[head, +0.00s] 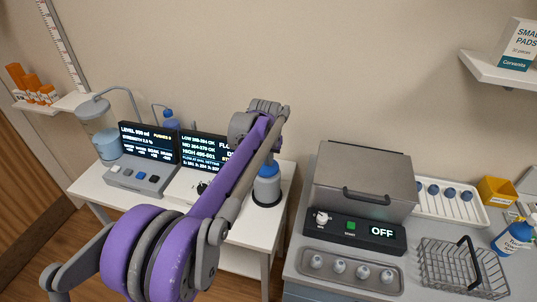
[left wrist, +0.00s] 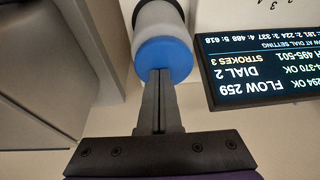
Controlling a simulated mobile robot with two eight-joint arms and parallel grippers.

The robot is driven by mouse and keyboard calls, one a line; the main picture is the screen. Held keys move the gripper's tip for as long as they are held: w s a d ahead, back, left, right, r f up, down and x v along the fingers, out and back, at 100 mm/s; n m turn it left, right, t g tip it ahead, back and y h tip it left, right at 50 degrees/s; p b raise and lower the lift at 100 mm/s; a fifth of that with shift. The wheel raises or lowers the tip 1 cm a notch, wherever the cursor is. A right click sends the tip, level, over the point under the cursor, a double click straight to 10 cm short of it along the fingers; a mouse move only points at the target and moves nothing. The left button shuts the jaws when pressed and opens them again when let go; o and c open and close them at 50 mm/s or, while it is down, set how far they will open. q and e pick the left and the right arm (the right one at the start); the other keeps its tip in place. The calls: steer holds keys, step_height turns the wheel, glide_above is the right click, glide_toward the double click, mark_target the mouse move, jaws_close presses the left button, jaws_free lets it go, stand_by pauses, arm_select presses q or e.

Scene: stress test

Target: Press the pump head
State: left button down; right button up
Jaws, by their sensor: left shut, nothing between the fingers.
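A pump with a round blue head (head: 268,169) and a grey body with a dark ring at its base stands on the right end of the white table. In the left wrist view the blue head (left wrist: 163,60) is straight ahead of my left gripper (left wrist: 160,72). The gripper is shut and empty, and its fingertips overlap the edge of the head; I cannot tell whether they touch it. In the head view my purple arm reaches over the table to the pump and hides most of that gripper. My right gripper is not in view.
A flow display (left wrist: 262,60) stands beside the pump, reading FLOW 259, DIAL 2, STROKES 3. A second display (head: 148,142) and a button box (head: 139,180) are further left. A grey lidded machine (head: 364,180) and a wire basket (head: 462,270) occupy the right counter.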

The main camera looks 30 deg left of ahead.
arm_select(q)
steer(key=shift+f, duration=0.1)
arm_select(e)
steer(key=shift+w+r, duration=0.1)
arm_select(q)
steer(key=r+p, duration=0.1)
steer(key=r, duration=0.1)
steer(key=r+p, duration=0.2)
steer(key=r, duration=0.1)
steer(key=shift+d+r, duration=0.25)
steer(key=shift+r, duration=0.05)
step_height(320, 180, up, 7)
glide_above(268, 174)
steer(key=shift+r, duration=0.6)
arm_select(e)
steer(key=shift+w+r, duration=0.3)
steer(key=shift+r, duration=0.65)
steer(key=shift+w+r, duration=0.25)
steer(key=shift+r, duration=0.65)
